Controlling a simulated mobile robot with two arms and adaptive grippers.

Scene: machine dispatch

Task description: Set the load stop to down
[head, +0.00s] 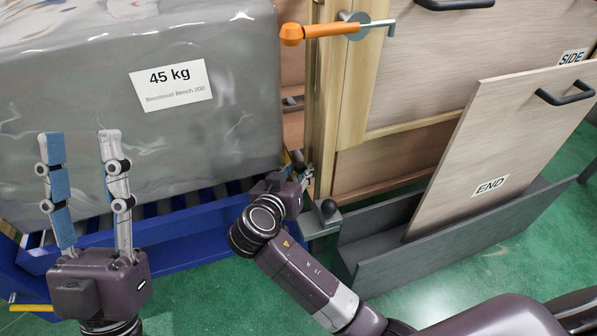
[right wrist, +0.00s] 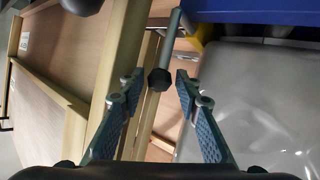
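A grey rod with a black knob (right wrist: 160,79), which looks like the load stop lever, shows in the right wrist view beside the blue conveyor frame. In the head view its dark end (head: 298,157) is small and partly hidden by my right gripper. My right gripper (head: 304,172) is at the corner between the conveyor and the wooden post. In the right wrist view its fingers (right wrist: 158,80) are open on both sides of the knob, with a visible gap on each side. My left gripper (head: 80,140) is open and empty, fingers up, in front of the wrapped load.
The wrapped 45 kg load (head: 120,125) sits on the blue conveyor (head: 165,248). An orange handle (head: 330,30) is on the wooden crate (head: 430,60). A black knob on a grey bracket (head: 327,208) is near my right gripper. The END panel (head: 500,140) leans in a grey trough (head: 450,250).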

